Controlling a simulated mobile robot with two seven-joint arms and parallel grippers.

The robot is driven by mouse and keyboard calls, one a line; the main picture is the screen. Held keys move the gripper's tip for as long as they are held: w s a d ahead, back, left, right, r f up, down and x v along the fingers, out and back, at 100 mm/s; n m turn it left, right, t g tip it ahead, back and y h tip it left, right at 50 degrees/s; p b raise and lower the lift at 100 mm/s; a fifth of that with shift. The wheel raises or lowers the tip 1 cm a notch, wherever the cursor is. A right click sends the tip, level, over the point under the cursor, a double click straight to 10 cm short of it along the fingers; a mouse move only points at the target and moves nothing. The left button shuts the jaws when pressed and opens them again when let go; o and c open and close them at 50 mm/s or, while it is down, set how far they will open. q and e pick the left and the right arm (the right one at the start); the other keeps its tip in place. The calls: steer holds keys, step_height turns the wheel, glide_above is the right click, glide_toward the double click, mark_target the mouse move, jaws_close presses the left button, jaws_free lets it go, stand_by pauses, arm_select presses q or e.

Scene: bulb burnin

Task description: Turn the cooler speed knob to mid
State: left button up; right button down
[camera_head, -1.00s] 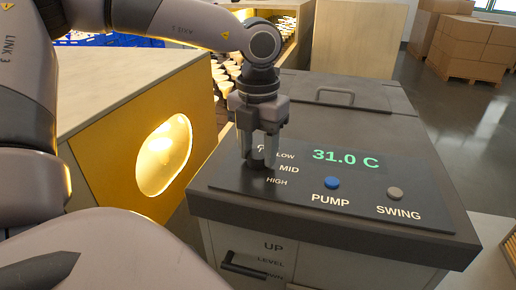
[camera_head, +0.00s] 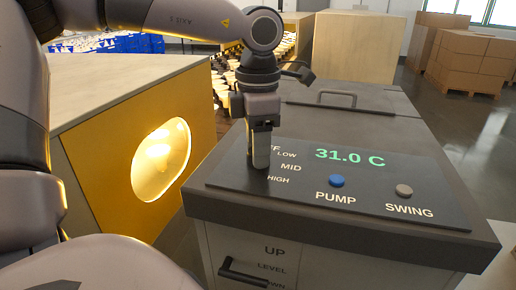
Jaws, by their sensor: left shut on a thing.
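The cooler (camera_head: 330,215) stands at the right with a dark sloped panel on top. The panel carries the labels OFF (partly hidden), LOW, MID and HIGH, and a green readout of 31.0 C. My left gripper (camera_head: 260,160) points down at the left of these labels, its fingers shut at the place of the speed knob. The knob itself is hidden by the fingers, so I cannot tell which label it points to. My right gripper does not show.
A blue PUMP button (camera_head: 337,181) and a grey SWING button (camera_head: 404,190) sit on the panel. A handle (camera_head: 337,98) stands on the lid behind. A yellow-fronted box (camera_head: 90,180) with a lit round window is at left. Cardboard boxes (camera_head: 465,62) stand at the back right.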

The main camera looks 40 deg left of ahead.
arm_select(q)
steer(key=m, duration=0.3)
steer(key=shift+r+m, duration=0.1)
steer(key=shift+m, duration=0.2)
steer(key=shift+w+m, duration=0.1)
steer(key=shift+m, duration=1.9)
steer(key=o, duration=1.1)
steer(key=shift+c, duration=0.2)
step_height(320, 180, up, 7)
steer(key=shift+r, duration=0.1)
